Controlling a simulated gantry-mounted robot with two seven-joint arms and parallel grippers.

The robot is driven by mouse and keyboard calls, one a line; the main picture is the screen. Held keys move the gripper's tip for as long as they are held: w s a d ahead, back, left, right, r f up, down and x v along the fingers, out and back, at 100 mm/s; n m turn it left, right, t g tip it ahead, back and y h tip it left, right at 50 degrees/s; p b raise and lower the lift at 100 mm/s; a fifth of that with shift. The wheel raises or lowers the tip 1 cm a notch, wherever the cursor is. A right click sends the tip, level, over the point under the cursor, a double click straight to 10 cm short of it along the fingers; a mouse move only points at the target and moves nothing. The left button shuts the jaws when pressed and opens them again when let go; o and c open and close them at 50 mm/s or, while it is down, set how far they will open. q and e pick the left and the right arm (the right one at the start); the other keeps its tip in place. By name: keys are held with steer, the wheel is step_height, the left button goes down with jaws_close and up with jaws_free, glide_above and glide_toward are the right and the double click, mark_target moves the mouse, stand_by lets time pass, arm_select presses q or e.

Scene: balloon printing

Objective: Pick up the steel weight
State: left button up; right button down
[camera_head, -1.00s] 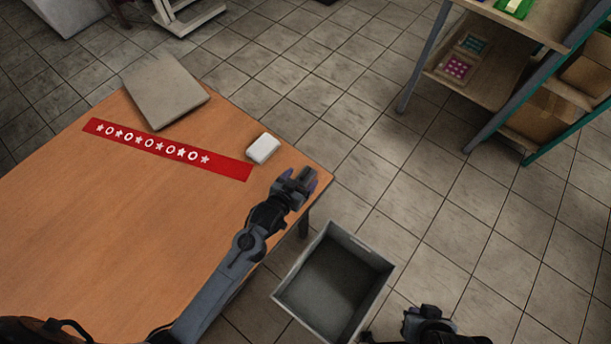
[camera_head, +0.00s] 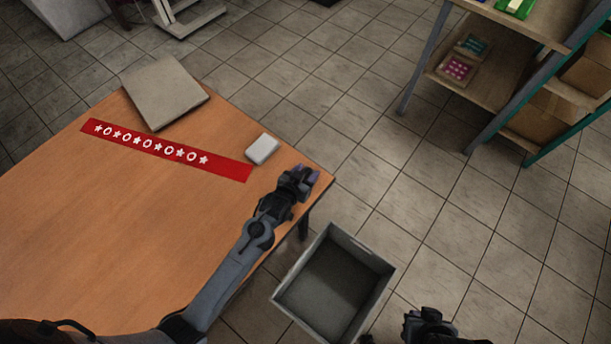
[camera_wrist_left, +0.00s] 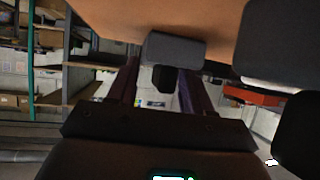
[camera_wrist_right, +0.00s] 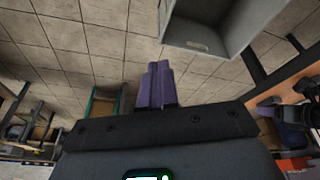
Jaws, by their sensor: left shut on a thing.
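My left gripper (camera_head: 301,176) is at the right corner of the wooden table (camera_head: 110,230), close to its edge. In the left wrist view my left gripper (camera_wrist_left: 160,85) is shut on a dark grey block, the steel weight (camera_wrist_left: 177,48), which shows at the fingertips against the brown tabletop. The head view hides most of the weight behind the fingers; I cannot tell whether it touches the table. My right gripper (camera_wrist_right: 155,85) is shut and empty, its purple fingers together. It also shows at the bottom of the head view (camera_head: 428,322), off the table.
A red banner (camera_head: 226,168) with white shapes, a small white box (camera_head: 262,149) and a flat grey box (camera_head: 164,92) lie on the table. An empty grey bin (camera_head: 379,262) stands on the floor beside it. A shelf (camera_head: 480,85) stands at upper right.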

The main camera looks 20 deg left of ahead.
arm_select(q)
steer(key=c, duration=0.5)
jaws_close()
steer(key=shift+r, duration=0.15)
